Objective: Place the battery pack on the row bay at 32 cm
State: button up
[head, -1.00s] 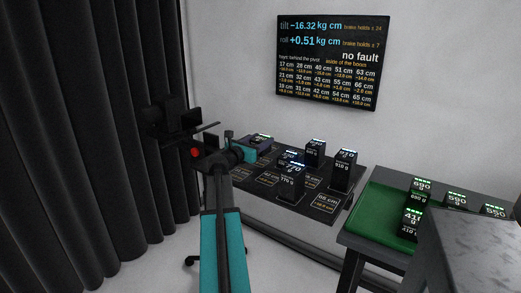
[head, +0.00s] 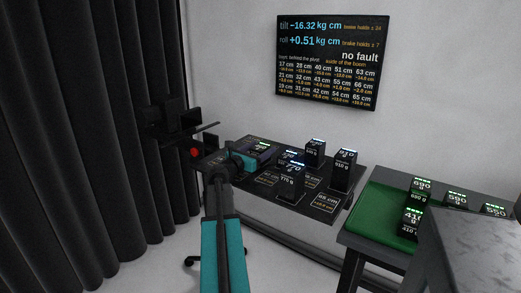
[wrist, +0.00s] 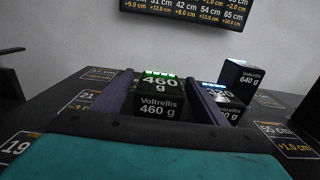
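My gripper (head: 262,152) is over the left part of the dark bay board (head: 330,214). Its two purple fingers are shut on a black battery pack (wrist: 159,104) marked 460 g, with green lights on top. The pack stands upright between the fingers; whether its underside touches the board is hidden. In the wrist view, labels for 17 cm (wrist: 101,73), 21 cm (wrist: 86,97), 19 cm (wrist: 18,146) and 55 cm (wrist: 285,134) show on the board. I cannot make out a 32 cm label; the gripper covers the middle of the board.
Packs on the board include the 770 g (head: 291,182), 910 g (head: 343,171) and 640 g (wrist: 237,80) ones. A blue-lit pack (wrist: 220,100) stands close right of my fingers. Several packs rest on the green-topped table (head: 372,212).

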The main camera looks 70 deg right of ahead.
jog(key=shift+r, duration=0.2)
jog(key=shift+v, duration=6)
